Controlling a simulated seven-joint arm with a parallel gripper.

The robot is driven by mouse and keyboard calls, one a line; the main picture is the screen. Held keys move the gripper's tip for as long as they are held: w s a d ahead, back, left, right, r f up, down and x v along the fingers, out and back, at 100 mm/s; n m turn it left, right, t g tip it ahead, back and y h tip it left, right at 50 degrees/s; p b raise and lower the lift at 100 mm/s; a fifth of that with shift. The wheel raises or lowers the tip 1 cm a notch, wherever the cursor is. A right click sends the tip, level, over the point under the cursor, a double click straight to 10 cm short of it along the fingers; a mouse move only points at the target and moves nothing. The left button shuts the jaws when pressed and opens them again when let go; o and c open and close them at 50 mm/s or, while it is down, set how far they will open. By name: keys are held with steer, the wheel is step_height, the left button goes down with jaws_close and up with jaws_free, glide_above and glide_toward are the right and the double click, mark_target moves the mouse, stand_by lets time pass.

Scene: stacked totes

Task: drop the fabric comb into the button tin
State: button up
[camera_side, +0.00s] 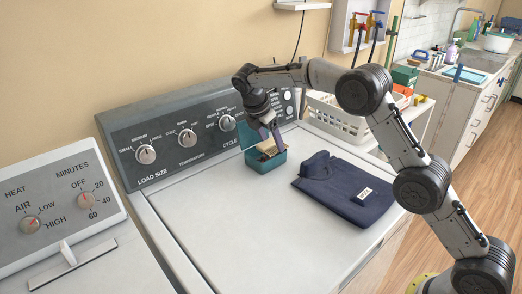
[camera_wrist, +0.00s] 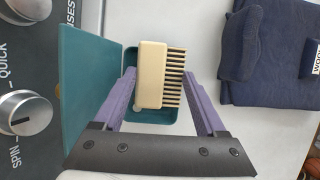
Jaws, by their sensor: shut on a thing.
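The fabric comb (camera_wrist: 152,75) has a cream body with a row of teeth pointing right in the wrist view. My gripper (camera_wrist: 160,78) is shut on it, with a purple finger at each side. The button tin (camera_wrist: 152,117) is a teal box directly below the comb, and its lid (camera_wrist: 88,80) stands open on the left. In the side view, the tin (camera_side: 265,164) sits on the white machine top, with the comb (camera_side: 267,147) at its opening under my gripper (camera_side: 269,139). The comb hides most of the tin's inside. I cannot tell whether it touches the rim.
A folded navy garment (camera_side: 345,188) with a label lies right of the tin. The control panel (camera_side: 190,135) with knobs rises behind the tin. A white basket (camera_side: 340,120) stands beyond the machine's right edge. The front of the machine top (camera_side: 240,225) is clear.

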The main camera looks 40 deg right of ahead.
steer(key=shift+f, duration=0.15)
steer(key=o, duration=1.1)
steer(key=shift+o, duration=0.2)
steer(key=v, duration=1.4)
